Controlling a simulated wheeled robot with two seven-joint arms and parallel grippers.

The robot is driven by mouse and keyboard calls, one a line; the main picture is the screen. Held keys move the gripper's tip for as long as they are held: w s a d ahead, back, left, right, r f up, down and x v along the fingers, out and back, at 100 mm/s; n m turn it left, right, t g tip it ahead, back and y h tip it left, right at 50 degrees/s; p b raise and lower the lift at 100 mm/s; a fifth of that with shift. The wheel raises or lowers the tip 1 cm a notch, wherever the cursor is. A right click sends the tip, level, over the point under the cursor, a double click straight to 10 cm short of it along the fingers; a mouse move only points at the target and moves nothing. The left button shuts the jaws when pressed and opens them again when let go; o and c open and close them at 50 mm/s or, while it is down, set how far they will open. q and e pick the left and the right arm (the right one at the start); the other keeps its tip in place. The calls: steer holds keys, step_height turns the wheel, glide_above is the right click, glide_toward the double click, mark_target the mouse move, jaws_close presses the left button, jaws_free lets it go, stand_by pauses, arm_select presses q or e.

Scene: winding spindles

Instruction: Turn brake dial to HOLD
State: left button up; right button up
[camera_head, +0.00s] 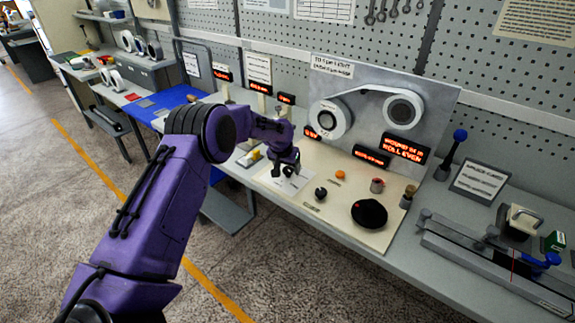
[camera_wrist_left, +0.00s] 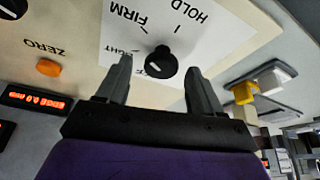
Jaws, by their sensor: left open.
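The brake dial (camera_wrist_left: 161,66) is a round black knob on a white label plate (camera_wrist_left: 215,45) printed HOLD, FIRM and LIGHT, plus a partly covered word. In the left wrist view it lies between the tips of my open left gripper (camera_wrist_left: 158,68), with a gap on each side. A pale line on the knob points toward the partly covered word, away from HOLD. In the head view my left gripper (camera_head: 287,168) is over the white plate (camera_head: 280,183) on the cream panel, and largely covers the dial. My right gripper is out of view.
An orange button (camera_wrist_left: 49,68) marked ZERO sits beside the plate. A black knob (camera_head: 320,193), a large black disc (camera_head: 369,214) and a red-topped button (camera_head: 377,185) stand on the panel. Two white spools (camera_head: 403,109) rise behind. A yellow part (camera_wrist_left: 244,92) lies nearby.

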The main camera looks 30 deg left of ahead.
arm_select(q)
steer(key=shift+w+a+f, duration=0.1)
steer(key=shift+w+f, duration=0.1)
steer(key=shift+f, duration=0.3)
steer(key=shift+s+r, duration=0.25)
steer(key=shift+s, duration=0.05)
steer(key=shift+w, duration=0.1)
steer(key=c, duration=1)
steer(key=shift+c, duration=0.2)
